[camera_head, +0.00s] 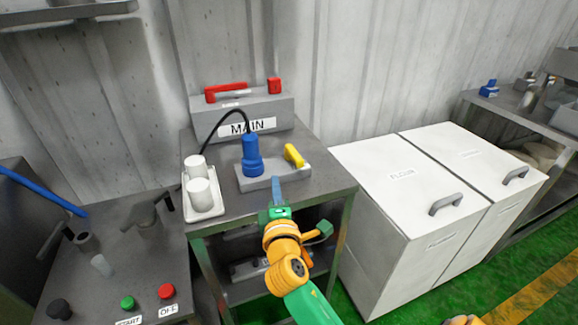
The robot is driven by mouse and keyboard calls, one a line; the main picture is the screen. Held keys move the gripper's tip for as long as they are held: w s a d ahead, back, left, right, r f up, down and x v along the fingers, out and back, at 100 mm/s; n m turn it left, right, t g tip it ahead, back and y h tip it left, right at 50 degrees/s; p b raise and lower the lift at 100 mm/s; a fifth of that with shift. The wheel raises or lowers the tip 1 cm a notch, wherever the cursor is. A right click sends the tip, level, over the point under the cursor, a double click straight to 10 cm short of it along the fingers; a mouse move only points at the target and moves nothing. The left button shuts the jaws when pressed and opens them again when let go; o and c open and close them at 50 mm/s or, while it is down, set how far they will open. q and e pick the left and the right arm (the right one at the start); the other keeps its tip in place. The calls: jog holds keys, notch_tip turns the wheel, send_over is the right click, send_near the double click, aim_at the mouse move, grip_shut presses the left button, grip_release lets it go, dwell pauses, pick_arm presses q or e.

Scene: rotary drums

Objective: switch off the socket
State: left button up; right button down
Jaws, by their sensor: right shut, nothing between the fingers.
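The socket is a grey block (262,184) on the metal table, with a blue plug (251,158) standing upright in it and a black cable running from the plug's top. A yellow switch lever (294,156) sits on the block's right part and is tilted. My right gripper (277,183) is shut and empty, in front of the block's front edge, below and left of the yellow lever. It overlaps the block's front in the picture; I cannot tell whether it touches. My left gripper is not in view.
Behind stands a grey MAIN box (270,112) with a red handle (226,92). White canisters (200,194) stand left of the socket. A control panel (110,255) with buttons is at lower left. White FLOUR bins (375,215) stand right of the table.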

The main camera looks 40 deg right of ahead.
aim_at(294, 158)
jog(key=x, duration=0.6)
jog(key=d+p, duration=0.1)
jog(key=s+d, duration=0.1)
jog(key=d, duration=0.1)
jog(key=shift+d+p, duration=0.2)
jog(key=shift+p, duration=0.15)
jog(key=shift+s+d, duration=0.15)
jog(key=shift+d, duration=0.15)
jog(key=shift+a, duration=0.1)
jog(key=shift+s+d+n+y+p, duration=0.15)
jog(key=shift+d+n+y+p, duration=0.15)
jog(key=shift+y+p, duration=0.1)
